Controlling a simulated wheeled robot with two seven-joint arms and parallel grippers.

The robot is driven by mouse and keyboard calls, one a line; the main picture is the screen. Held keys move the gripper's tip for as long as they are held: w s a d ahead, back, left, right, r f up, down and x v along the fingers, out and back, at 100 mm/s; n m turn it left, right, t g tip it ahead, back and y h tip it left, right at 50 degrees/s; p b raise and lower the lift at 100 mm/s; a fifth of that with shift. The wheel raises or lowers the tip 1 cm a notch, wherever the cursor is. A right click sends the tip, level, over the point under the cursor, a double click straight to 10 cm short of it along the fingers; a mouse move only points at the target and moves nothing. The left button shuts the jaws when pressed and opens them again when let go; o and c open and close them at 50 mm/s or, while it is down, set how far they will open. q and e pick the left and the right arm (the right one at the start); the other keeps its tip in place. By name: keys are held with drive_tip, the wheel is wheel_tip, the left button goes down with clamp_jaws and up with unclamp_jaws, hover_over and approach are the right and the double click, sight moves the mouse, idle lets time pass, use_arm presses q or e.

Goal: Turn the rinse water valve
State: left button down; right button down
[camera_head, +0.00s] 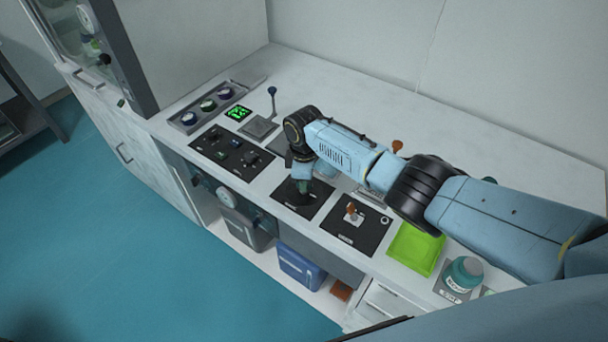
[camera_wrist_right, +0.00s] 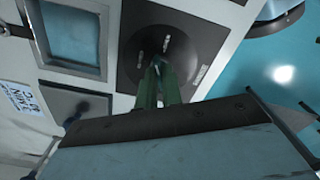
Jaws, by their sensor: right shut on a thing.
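My right gripper (camera_head: 304,187) reaches down onto a black square panel (camera_head: 293,204) at the front of the white counter. In the right wrist view the green fingers (camera_wrist_right: 157,70) are closed together over the dark round plate (camera_wrist_right: 140,60) of this panel. They are shut on a small part at the plate's middle, which I take to be the valve's handle; the fingers hide most of it. Small pale marks show on the plate beyond the fingertips. I cannot read the panel's label or tell how far the handle is turned. My left gripper is not in view.
A black panel with an orange knob (camera_head: 351,209) lies just right of the gripper. Beyond are a green tray (camera_head: 416,249) and a teal-capped bottle (camera_head: 463,272). Left are a panel with small controls (camera_head: 233,150) and an upright lever (camera_head: 272,98).

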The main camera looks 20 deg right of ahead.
drive_tip(key=m+p, duration=0.1)
drive_tip(key=m, duration=0.2)
drive_tip(key=shift+r, duration=0.1)
drive_tip(key=shift+m+p, duration=0.5)
drive_tip(key=shift+m, duration=0.8)
drive_tip(key=c, duration=1.6)
unclamp_jaws()
drive_tip(key=shift+o, duration=0.2)
drive_tip(key=shift+r+p, duration=0.3)
drive_tip(key=shift+r, duration=0.1)
wheel_tip(320, 180, up, 12)
drive_tip(key=p, duration=0.2)
drive_tip(key=shift+r, duration=0.25)
